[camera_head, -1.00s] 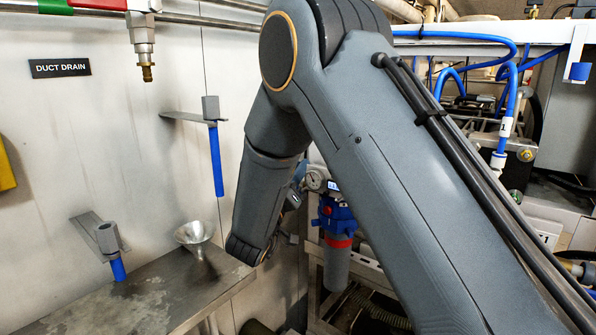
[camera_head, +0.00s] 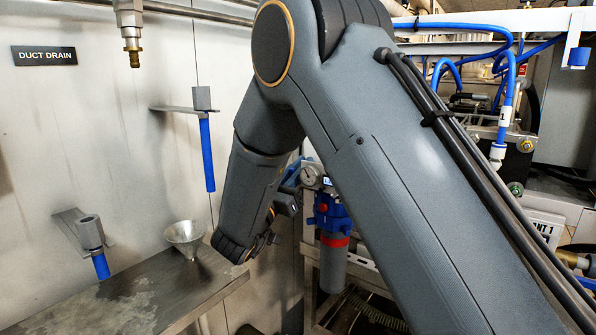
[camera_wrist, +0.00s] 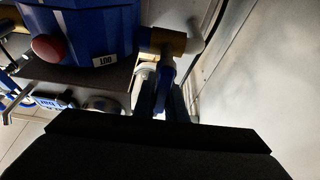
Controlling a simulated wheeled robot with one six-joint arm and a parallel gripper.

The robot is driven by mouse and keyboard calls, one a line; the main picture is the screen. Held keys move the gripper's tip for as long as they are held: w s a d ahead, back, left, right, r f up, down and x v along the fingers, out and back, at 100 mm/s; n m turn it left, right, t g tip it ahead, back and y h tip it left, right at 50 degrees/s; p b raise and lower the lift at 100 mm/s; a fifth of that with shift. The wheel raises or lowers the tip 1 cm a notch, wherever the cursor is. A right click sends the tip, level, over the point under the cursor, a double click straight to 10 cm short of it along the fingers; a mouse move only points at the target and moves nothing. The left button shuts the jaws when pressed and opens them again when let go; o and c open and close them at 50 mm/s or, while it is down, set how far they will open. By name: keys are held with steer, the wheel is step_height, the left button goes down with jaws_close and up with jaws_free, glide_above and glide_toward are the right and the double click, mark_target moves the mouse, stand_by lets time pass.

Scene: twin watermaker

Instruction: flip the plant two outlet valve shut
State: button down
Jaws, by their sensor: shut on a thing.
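In the wrist view, a blue filter head (camera_wrist: 95,28) with a red knob (camera_wrist: 47,48) and an "OUT" label (camera_wrist: 105,60) fills the upper left. A brass fitting (camera_wrist: 160,40) with a pale elbow comes out of its right side. A narrow blue valve lever (camera_wrist: 166,74) hangs below the fitting. My gripper (camera_wrist: 164,98) is shut on this lever, with one finger on each side. The dark gripper body hides what lies below. In the head view, the blue filter head (camera_head: 330,212) shows behind my arm, and the fingertips and lever cannot be made out.
Blue hoses and a frame crowd the right. A wall lies close right of the lever.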

steer(key=shift+s+m, duration=0.1)
steer(key=shift+m, duration=0.3)
steer(key=c, duration=1.8)
jaws_free()
steer(key=shift+h, duration=0.3)
steer(key=shift+d, duration=0.1)
